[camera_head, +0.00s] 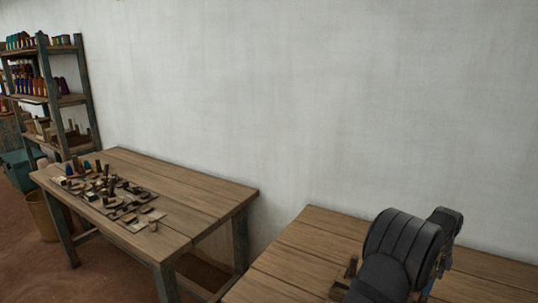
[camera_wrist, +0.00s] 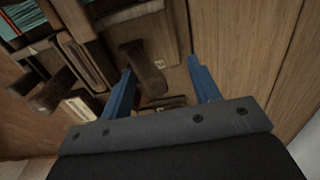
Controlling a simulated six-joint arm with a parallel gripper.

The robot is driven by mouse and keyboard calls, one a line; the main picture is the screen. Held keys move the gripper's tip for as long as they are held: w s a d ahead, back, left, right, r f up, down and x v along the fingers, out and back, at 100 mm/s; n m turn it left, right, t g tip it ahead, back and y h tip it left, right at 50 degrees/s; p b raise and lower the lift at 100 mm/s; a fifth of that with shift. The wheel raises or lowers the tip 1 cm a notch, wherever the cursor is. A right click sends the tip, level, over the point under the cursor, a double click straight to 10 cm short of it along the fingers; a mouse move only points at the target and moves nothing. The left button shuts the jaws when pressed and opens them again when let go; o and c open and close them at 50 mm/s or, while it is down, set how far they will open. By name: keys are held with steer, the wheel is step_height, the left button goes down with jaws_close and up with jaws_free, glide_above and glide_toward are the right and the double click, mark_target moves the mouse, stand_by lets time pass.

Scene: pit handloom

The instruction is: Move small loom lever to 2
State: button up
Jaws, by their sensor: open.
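In the wrist view, my gripper (camera_wrist: 160,66) is open, its two blue fingers spread apart. A dark brown wooden lever (camera_wrist: 140,62) stands out from a wooden plate between the fingertips, closer to the left finger. I cannot tell whether it touches that finger. It looks like the small loom lever, but no numbers can be read near it. A second dark wooden handle (camera_wrist: 50,92) is farther left, outside the fingers. In the head view, my arm hides the fingers and most of the parts at the near table.
Wooden blocks and slats (camera_wrist: 85,60) crowd the left of the wrist view; bare planks (camera_wrist: 250,50) lie to the right. In the head view, the near table (camera_head: 300,245) is mostly clear. Another table (camera_head: 190,190) holds several small wooden parts. A shelf (camera_head: 65,100) stands far left.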

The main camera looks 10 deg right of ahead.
steer(key=shift+w+f, duration=0.1)
steer(key=shift+f, duration=0.15)
steer(key=shift+s+a, duration=0.25)
steer(key=shift+a, duration=0.05)
steer(key=shift+o, duration=0.8)
steer(key=shift+d+r, duration=0.1)
steer(key=shift+r, duration=3.25)
steer(key=shift+f, duration=0.1)
